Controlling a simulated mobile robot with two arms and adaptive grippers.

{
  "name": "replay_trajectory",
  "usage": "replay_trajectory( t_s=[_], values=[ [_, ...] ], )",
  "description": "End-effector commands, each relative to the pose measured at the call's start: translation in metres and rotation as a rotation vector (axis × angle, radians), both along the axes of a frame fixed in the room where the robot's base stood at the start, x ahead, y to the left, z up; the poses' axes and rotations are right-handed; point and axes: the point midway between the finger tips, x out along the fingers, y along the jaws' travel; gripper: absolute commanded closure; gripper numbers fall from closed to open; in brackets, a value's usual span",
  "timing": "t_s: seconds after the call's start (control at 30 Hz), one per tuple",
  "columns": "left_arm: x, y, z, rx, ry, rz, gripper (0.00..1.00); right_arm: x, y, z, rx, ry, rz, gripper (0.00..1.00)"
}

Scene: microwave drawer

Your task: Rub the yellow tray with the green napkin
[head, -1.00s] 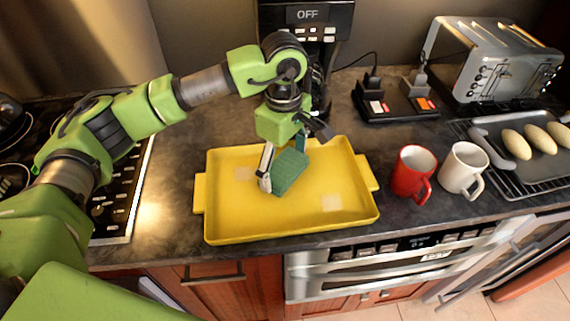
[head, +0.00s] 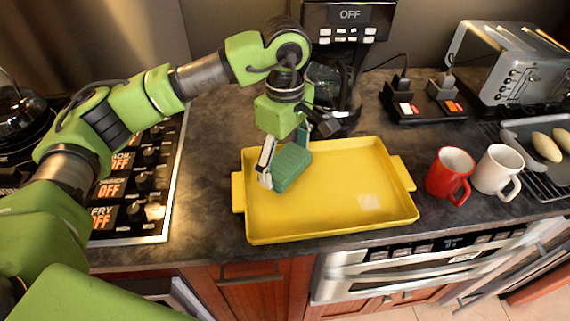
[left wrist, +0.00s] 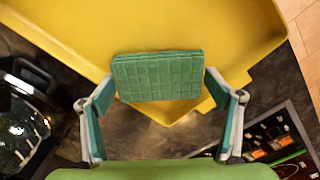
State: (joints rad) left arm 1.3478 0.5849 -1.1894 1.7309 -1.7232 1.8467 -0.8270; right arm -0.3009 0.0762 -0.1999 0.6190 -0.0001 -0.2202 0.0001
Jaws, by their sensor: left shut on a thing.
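My left gripper (head: 284,168) is shut on the green napkin (head: 293,167), a folded pad, over the tray's left part. In the left wrist view the napkin (left wrist: 158,77) sits between the two fingertips (left wrist: 158,92), with the yellow tray (left wrist: 215,25) behind it. Whether the napkin touches the tray floor cannot be told. The gripper and napkin hide the tray surface behind them. My right gripper is not in view.
A red mug (head: 449,173) and a white mug (head: 496,170) stand right of the tray. A coffee maker (head: 340,50) is behind it, a stove (head: 140,190) to its left. A toaster (head: 510,60) stands at the back right.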

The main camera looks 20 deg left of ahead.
Motion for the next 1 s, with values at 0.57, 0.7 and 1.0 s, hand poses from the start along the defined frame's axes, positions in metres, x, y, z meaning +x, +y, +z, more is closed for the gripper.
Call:
replay_trajectory(
  t_s=[0.57, 0.7, 1.0],
  values=[
    [-0.006, -0.004, 0.052, 0.000, 0.004, 0.004, 0.37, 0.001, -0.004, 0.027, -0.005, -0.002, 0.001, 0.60],
    [-0.007, -0.004, 0.057, 0.002, 0.005, 0.006, 0.37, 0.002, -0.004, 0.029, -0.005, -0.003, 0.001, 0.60],
    [-0.008, -0.005, 0.056, 0.002, 0.005, 0.006, 0.37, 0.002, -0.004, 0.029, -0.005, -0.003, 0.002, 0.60]
  ],
)
